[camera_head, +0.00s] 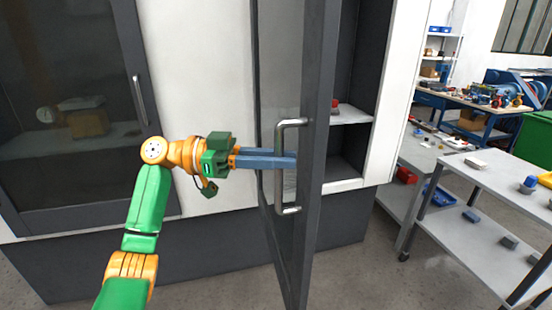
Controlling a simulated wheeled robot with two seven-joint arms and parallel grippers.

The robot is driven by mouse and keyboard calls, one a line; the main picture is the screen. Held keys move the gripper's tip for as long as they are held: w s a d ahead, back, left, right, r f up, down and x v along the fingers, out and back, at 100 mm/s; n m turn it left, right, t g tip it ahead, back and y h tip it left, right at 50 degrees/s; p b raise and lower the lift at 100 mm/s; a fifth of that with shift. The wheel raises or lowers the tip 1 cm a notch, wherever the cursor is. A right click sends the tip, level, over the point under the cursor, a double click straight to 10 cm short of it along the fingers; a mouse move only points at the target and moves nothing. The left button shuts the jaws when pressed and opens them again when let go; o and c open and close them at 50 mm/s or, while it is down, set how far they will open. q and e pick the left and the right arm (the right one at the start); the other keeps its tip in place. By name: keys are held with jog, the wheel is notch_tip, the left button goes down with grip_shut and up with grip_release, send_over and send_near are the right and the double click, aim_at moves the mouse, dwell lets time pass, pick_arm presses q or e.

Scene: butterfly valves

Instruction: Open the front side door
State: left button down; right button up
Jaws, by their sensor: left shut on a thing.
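The glass side door (318,180) has a dark frame and stands swung out from the white cabinet. Its silver bar handle (279,185) is on the left face of the frame. My left gripper (290,159) comes in from the left, its blue fingers level and shut on the handle's upright bar. The fingers cover the middle of the bar, and the tips end close to the door frame. My right gripper is not in view.
The open compartment shows a shelf (350,115) with a small red thing on it. A second glass door (75,100) at the left is closed. A grey cart (500,178) stands at the right. Bare floor (385,270) lies between the door and the cart.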

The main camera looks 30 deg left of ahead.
pick_arm(q)
jog(key=c, duration=0.8)
grip_release()
jog(key=shift+w+d+f, duration=0.1)
jog(key=b+v, duration=0.2)
jog(key=v, duration=0.5)
